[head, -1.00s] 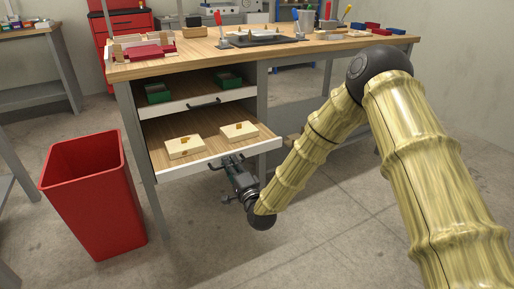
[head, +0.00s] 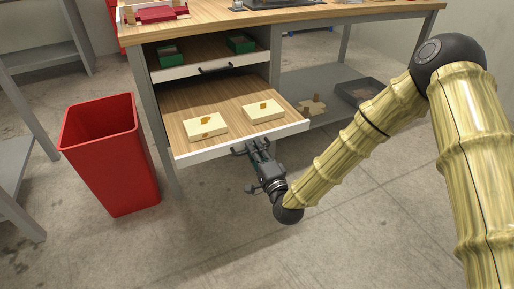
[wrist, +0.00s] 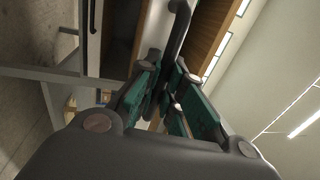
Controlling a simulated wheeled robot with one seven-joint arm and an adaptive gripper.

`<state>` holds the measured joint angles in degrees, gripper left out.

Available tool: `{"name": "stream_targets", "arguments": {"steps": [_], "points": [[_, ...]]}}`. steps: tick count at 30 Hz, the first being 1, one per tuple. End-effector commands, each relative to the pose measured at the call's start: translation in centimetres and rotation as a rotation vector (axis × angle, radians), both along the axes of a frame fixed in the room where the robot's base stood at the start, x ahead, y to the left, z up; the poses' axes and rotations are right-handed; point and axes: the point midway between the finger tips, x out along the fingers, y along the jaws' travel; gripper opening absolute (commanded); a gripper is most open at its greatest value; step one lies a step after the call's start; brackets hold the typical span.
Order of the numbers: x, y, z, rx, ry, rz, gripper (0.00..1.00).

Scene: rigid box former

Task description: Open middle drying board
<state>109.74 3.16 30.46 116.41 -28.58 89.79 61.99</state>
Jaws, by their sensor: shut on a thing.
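The middle drying board (head: 180,106) is a wooden pull-out board with a white front edge. It sticks well out of the workbench, below an upper board (head: 185,71) that has a white front and a dark handle. Two pale boxes, one on the left (head: 205,126) and one on the right (head: 263,112), lie on the middle board. My gripper (head: 254,147) is at the front of this board, shut on its dark handle (head: 238,151). In the wrist view the green fingers (wrist: 165,92) close around the dark curved handle (wrist: 178,32).
A red bin (head: 112,160) stands on the floor left of the bench. A grey lower shelf (head: 325,113) with a dark tray (head: 358,92) is at right. Green boxes (head: 241,43) sit on the upper board. The floor in front is clear.

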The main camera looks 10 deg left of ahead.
Motion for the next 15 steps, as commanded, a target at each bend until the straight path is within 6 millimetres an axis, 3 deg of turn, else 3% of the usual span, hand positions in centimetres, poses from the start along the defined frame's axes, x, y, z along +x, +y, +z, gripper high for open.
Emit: {"name": "stream_targets", "arguments": {"steps": [3, 4, 7, 15], "points": [[-0.04, 0.01, -0.05, -0.001, 0.001, 0.001, 0.0], [-0.04, -0.01, -0.06, -0.001, 0.001, 0.001, 0.13], [-0.03, -0.03, -0.05, -0.001, 0.001, 0.0, 0.31], [0.01, -0.11, -0.03, 0.0, 0.001, -0.001, 0.32]]}}
